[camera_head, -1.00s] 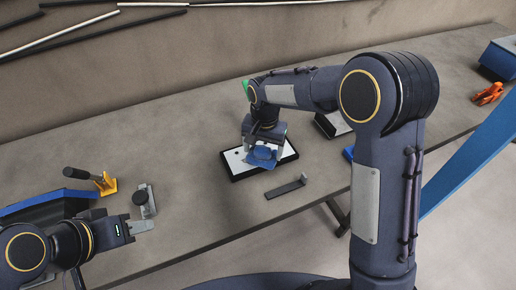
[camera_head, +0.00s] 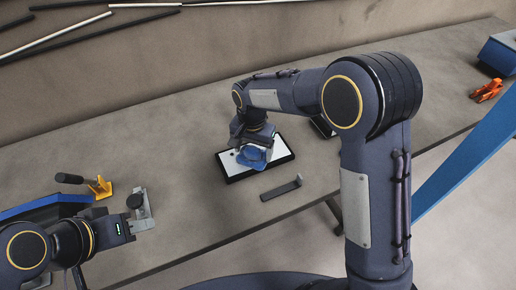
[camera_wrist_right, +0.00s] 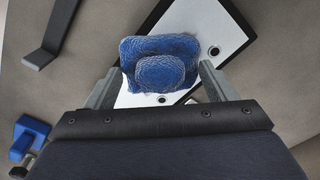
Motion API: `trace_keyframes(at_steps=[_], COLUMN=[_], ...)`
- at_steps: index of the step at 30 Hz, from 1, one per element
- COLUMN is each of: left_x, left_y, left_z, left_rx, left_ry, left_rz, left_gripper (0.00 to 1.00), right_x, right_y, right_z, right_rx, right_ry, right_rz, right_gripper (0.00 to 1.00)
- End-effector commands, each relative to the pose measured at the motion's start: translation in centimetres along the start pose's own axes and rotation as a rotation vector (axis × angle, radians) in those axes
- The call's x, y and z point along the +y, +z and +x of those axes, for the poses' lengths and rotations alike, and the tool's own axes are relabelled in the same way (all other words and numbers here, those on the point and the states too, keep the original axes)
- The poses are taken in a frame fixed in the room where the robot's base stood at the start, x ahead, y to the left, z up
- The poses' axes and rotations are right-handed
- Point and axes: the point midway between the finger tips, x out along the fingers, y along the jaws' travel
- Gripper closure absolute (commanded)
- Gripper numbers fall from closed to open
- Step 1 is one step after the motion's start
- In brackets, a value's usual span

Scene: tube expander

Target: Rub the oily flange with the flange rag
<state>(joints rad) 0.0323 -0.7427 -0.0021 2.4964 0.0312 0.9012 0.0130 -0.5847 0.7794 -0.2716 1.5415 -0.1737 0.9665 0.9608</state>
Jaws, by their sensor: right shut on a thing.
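The flange rag (camera_head: 254,156) is a crumpled blue cloth at the white plate with a black rim (camera_head: 283,155) on the bench. My right gripper (camera_head: 255,148) points down and is shut on the rag; the wrist view shows the rag (camera_wrist_right: 160,60) between its two grey fingers (camera_wrist_right: 158,88). Round dark-ringed spots show on the white plate (camera_wrist_right: 190,22) beside the rag. I cannot make out the flange as a separate part, nor whether the rag touches the plate. My left gripper (camera_head: 143,225) is at the lower left, beside a black-knobbed grey part (camera_head: 136,201); its opening is unclear.
A dark L-shaped bracket (camera_head: 281,188) lies in front of the plate. A yellow tool with a black handle (camera_head: 99,187) is at the left. Orange pieces (camera_head: 487,90) and a blue box (camera_head: 498,54) are at the far right.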

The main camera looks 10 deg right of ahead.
Motion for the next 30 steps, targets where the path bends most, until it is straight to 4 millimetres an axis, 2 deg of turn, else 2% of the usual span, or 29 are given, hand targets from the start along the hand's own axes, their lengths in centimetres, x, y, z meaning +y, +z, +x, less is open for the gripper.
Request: trace_keyframes(at_steps=[1, 15, 25, 30], left_x=[0.0, 0.1, 0.1, 0.5], left_y=[0.1, -0.1, -0.1, -0.5], left_z=[0.1, -0.2, -0.2, -1.0], left_rx=[0.0, 0.0, 0.0, 0.0], left_ry=[0.0, 0.0, 0.0, 0.0], left_rz=[0.0, 0.0, 0.0, 0.0], left_gripper=[0.64, 0.64, 0.64, 0.64], right_x=[-0.3, -2.8, -2.9, -2.9], right_y=[0.7, 3.8, 4.0, 3.9], right_z=[0.6, 0.7, 0.6, -0.6], right_rx=[-0.011, -0.023, -0.024, -0.023], right_ry=[0.001, 0.006, 0.006, 0.006], right_rz=[-0.004, -0.009, -0.008, -0.008], right_gripper=[0.4, 0.4, 0.4, 0.4])
